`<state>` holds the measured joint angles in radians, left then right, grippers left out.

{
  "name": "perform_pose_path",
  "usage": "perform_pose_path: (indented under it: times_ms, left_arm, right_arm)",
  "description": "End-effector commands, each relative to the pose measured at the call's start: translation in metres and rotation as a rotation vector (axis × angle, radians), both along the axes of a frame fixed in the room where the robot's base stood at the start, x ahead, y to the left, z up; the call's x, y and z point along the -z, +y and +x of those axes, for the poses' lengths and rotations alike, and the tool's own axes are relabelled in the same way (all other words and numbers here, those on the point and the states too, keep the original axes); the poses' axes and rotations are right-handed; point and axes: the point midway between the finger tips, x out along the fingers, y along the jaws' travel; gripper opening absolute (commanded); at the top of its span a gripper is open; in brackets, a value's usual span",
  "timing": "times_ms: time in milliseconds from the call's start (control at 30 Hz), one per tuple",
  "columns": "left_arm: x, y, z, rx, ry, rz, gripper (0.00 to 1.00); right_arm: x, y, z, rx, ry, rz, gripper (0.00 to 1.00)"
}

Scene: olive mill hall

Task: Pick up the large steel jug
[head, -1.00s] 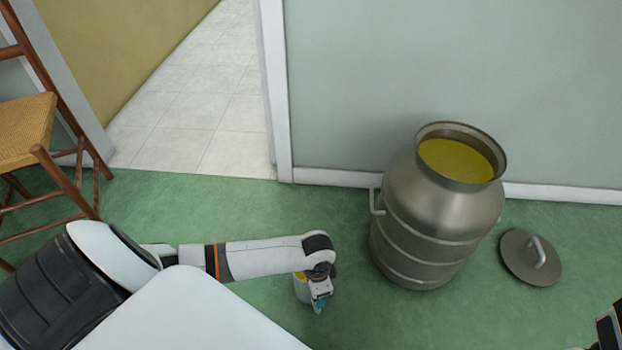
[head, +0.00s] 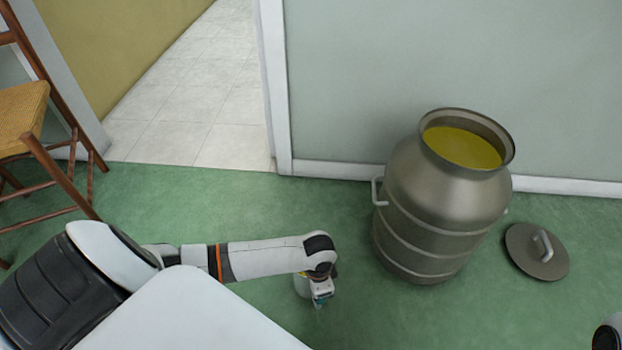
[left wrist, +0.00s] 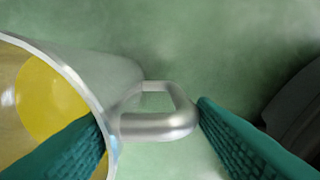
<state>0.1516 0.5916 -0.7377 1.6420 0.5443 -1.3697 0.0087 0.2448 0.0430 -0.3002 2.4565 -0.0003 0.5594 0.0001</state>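The steel jug (head: 302,286) shows in the head view as a small pale shape with a bit of yellow, mostly hidden behind my left gripper (head: 319,299). In the left wrist view the jug's round rim (left wrist: 78,72) is at the left, with yellow liquid inside. Its looped handle (left wrist: 160,122) points right. My left gripper, with teal fingers (left wrist: 150,125), is open, one finger on each side of the handle. The left finger overlaps the rim; whether it touches is unclear. My right gripper is out of view; only a bit of my right arm shows at the bottom right corner.
A big steel churn (head: 447,210) of yellow liquid stands by the wall, right of my left gripper. Its lid (head: 537,251) lies on the green floor. A wooden chair (head: 30,125) is at the left. An open doorway (head: 215,110) leads to pale tiles.

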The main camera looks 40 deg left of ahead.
Motion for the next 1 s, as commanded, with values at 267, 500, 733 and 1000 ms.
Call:
perform_pose_path:
  times_ms: [267, 500, 733, 1000]
  left_arm:
    - [-0.002, -0.002, 0.001, 0.001, -0.003, -0.003, 0.0]
    - [-0.001, -0.002, 0.0, 0.001, -0.001, -0.005, 0.0]
    - [-0.007, -0.002, 0.0, 0.001, -0.001, -0.005, 0.0]
    - [-0.027, -0.001, 0.001, 0.001, -0.003, -0.002, 0.0]
  right_arm:
    - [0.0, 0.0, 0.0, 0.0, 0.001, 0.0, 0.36]
    - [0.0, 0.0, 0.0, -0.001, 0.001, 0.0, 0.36]
    - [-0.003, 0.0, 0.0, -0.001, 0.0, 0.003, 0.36]
    - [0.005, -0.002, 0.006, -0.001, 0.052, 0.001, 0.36]
